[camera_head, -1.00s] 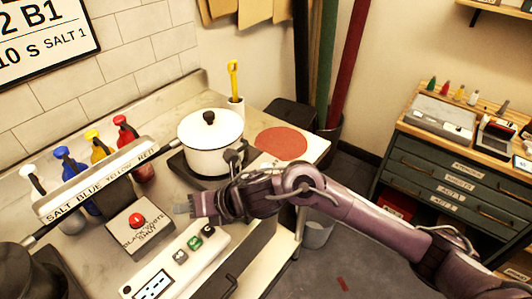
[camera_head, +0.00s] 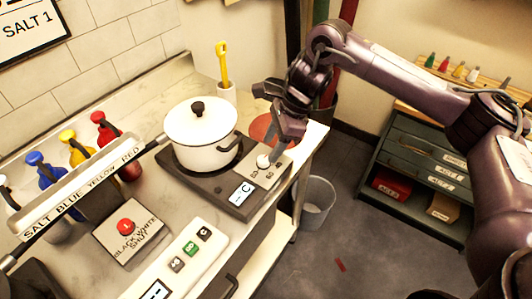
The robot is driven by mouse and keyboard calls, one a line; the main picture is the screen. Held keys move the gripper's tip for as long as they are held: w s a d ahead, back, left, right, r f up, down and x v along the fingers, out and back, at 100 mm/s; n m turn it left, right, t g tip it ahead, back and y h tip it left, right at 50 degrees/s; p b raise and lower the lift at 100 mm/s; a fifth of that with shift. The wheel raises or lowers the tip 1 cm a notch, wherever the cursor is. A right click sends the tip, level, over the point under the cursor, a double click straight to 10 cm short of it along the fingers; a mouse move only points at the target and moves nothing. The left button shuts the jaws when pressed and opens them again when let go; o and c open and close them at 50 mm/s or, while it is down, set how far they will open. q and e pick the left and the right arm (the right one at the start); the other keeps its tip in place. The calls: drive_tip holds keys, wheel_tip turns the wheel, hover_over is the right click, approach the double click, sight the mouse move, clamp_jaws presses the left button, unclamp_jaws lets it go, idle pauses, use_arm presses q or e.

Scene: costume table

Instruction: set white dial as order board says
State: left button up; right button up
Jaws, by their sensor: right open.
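The white dial (camera_head: 263,161) is a small round knob on the dark hot plate (camera_head: 222,190), at the right of its control strip. A small display (camera_head: 241,192) on the strip shows a letter C; any number is too small to read. My right gripper (camera_head: 272,150) points down just above and beside the dial, its fingers open; whether they touch it I cannot tell. The order board (camera_head: 38,25) is cut off at the upper left; only "SALT 1" reads clearly. My left gripper is not in view.
A white lidded pot (camera_head: 203,140) stands on the hot plate. A panel with several buttons (camera_head: 190,248) and a red-button box (camera_head: 128,228) lie in front. A red round mat (camera_head: 272,128) lies behind my gripper. A bin (camera_head: 316,200) stands on the floor.

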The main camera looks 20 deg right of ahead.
sight(264, 159)
drive_tip(key=shift+x, duration=2.15)
drive_tip(key=c, duration=1)
drive_tip(key=shift+o, duration=0.2)
